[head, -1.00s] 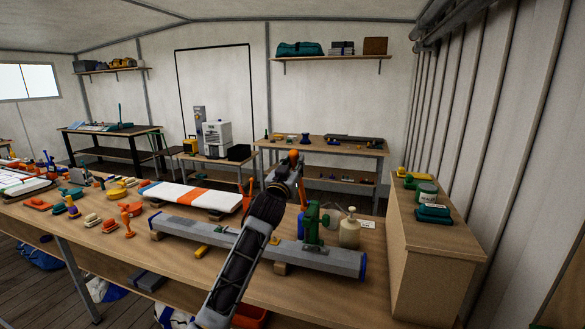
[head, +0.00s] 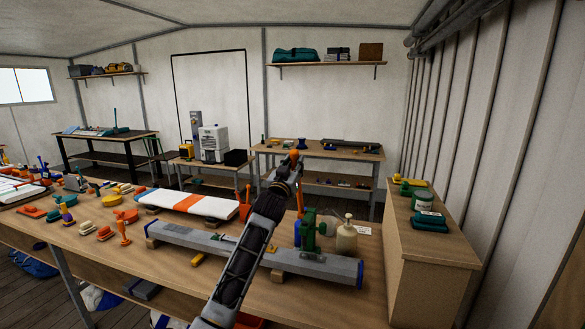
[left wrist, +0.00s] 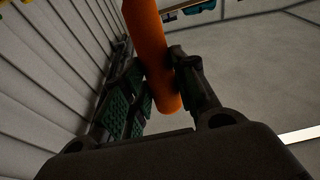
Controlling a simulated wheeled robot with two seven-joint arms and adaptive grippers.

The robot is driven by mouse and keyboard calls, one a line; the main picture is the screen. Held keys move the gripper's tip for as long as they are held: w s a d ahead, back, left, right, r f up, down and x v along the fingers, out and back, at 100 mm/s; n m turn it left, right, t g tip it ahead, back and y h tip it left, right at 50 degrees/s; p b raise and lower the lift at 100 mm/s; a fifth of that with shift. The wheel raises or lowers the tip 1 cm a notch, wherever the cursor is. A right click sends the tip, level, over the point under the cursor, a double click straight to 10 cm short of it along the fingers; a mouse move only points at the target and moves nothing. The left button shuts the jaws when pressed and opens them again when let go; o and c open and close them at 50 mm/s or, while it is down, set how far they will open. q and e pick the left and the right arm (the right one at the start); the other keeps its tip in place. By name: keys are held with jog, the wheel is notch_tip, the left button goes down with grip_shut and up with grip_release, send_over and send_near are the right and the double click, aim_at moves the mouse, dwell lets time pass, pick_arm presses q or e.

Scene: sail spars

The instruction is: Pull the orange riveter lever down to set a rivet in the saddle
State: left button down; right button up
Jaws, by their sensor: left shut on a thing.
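The orange lever (head: 300,203) stands steeply upright above the green riveter (head: 308,232), which sits on the grey spar (head: 325,264). My left gripper (head: 292,166) is at the lever's upper part, high above the spar. In the left wrist view the orange lever (left wrist: 152,50) runs between the fingers of my left gripper (left wrist: 160,92), which is shut on it. My forearm hides part of the spar. The saddle and rivet cannot be made out clearly. My right gripper is not in view.
A white and orange folded sail (head: 190,203) lies behind the spar. Several small coloured tools crowd the left of the bench. A wooden cabinet (head: 430,265) stands at the right. The space above the bench is open.

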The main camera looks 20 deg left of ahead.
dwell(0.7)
pick_arm(q)
jog(key=c, duration=1.3)
grip_release()
jog(key=shift+w, duration=0.1)
jog(key=o, duration=0.6)
jog(key=shift+c, duration=0.2)
jog(key=v, duration=1.2)
jog(key=shift+f, duration=0.1)
